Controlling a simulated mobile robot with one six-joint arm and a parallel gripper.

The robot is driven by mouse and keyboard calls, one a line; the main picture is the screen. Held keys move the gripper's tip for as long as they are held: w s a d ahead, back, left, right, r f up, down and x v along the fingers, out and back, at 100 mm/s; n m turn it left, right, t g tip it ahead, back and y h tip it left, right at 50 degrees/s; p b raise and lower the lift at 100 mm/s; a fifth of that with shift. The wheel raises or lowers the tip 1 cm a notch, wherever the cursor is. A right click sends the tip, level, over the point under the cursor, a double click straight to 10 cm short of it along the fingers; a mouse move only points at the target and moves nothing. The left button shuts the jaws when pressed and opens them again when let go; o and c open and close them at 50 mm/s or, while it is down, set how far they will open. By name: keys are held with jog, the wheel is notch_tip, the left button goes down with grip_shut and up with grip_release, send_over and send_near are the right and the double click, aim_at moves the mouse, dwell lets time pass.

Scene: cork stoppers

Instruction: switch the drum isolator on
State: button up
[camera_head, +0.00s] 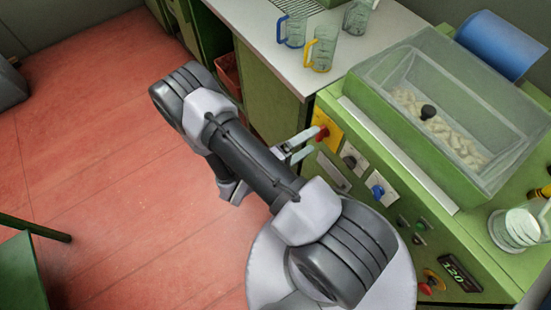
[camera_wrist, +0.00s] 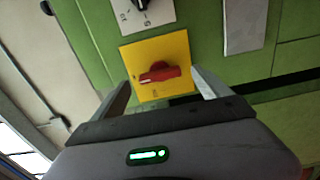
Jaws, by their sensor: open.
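The drum isolator is a red rotary handle (camera_wrist: 160,72) on a square yellow plate (camera_wrist: 172,48) on the green machine front. In the wrist view the handle lies nearly crosswise; small dark marks on the plate are too small to read. In the head view the red handle (camera_head: 321,133) shows at the panel's left end, on the yellow plate (camera_head: 329,122). My gripper (camera_head: 307,144) is open and faces the plate. In the wrist view its fingers (camera_wrist: 160,82) stand to the left and right of the handle, with nothing clearly between them gripped.
Beside the isolator are a black selector knob (camera_head: 351,159), a blue knob (camera_head: 378,191) and a green button (camera_head: 421,225). A clear-lidded hopper of corks (camera_head: 440,125) tops the machine. Measuring jugs (camera_head: 322,50) stand on the counter. Red floor (camera_head: 80,150) is open at left.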

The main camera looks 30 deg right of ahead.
jog(key=s+a+p, duration=0.1)
jog(key=a+p, duration=0.1)
jog(key=a, duration=1.3)
jog(key=shift+s, duration=0.15)
jog(key=shift+a, duration=0.1)
